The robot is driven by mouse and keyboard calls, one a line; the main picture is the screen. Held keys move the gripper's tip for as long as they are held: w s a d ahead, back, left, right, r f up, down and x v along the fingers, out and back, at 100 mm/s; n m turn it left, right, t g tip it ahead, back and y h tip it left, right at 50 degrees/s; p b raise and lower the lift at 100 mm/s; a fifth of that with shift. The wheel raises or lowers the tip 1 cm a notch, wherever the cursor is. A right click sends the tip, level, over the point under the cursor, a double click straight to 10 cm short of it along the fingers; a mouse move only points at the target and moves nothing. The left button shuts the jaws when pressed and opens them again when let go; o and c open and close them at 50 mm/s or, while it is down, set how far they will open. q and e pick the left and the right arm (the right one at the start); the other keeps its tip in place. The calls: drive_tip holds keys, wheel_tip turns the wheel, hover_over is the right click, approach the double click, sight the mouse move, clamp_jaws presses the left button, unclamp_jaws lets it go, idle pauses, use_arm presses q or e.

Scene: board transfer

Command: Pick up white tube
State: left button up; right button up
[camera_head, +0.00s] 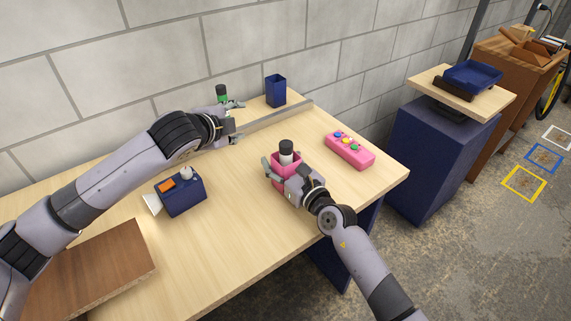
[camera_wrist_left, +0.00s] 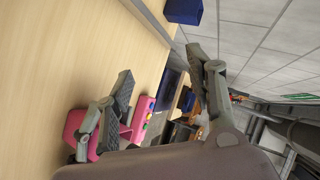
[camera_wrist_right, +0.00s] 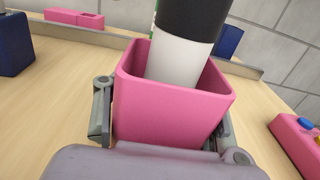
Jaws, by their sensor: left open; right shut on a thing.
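The white tube (camera_head: 286,158) with a black cap stands in a pink square cup (camera_head: 278,160) on the table. In the right wrist view the tube (camera_wrist_right: 178,58) leans slightly inside the cup (camera_wrist_right: 165,110); its lower end is hidden. My right gripper (camera_head: 284,174) is shut on the pink cup, one finger at each side. My left gripper (camera_head: 238,121) is open and empty, behind and left of the tube, above the table near the rear ledge. In the left wrist view its fingers (camera_wrist_left: 160,65) are spread with nothing between them.
A blue cup (camera_head: 276,90) stands at the back. A pink button box (camera_head: 349,150) lies right of the pink cup. A blue box (camera_head: 182,195) sits at left. The table's front middle is clear.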

use_arm(q)
drive_tip(key=a+m+t, duration=0.1)
drive_tip(key=m, duration=0.2)
drive_tip(key=m+h, duration=0.9)
drive_tip(key=m, duration=1.4)
approach(281, 148)
drive_tip(key=x, duration=1.1)
drive_tip(key=shift+w+d, duration=0.2)
drive_tip(key=shift+c, duration=0.2)
clamp_jaws()
